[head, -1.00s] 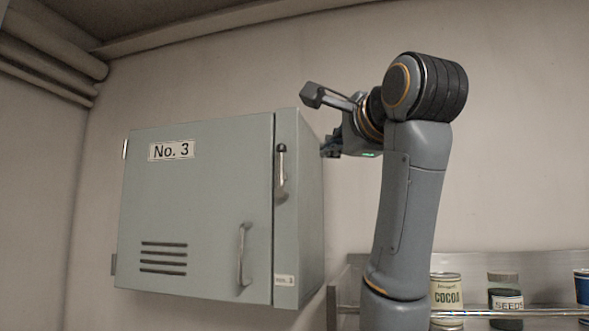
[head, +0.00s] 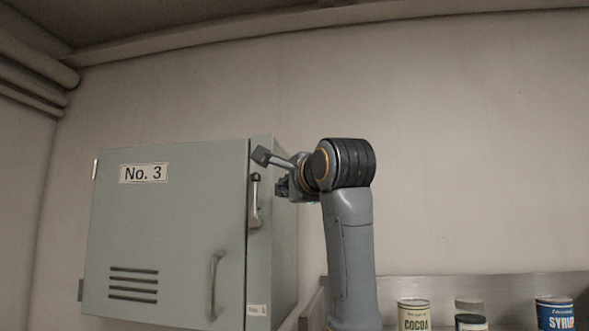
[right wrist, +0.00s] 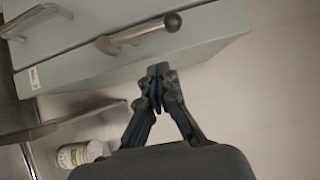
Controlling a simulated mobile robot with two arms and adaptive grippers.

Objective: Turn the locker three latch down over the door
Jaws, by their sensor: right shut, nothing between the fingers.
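The grey-green locker (head: 165,245), marked No. 3, hangs on the wall at the left of the head view, its door shut. Its latch (head: 256,202) is on the narrow strip right of the door edge. It points upward with a dark knob at its top, clear of the door. The latch also shows in the right wrist view (right wrist: 135,35), its knob toward the right. My right gripper (head: 281,188) is shut and empty, just right of the latch; in the wrist view its fingertips (right wrist: 158,72) are below the latch, apparently apart from it. My left gripper is out of view.
The door has a fixed handle (head: 214,285) low near its right edge. The wall above is bare.

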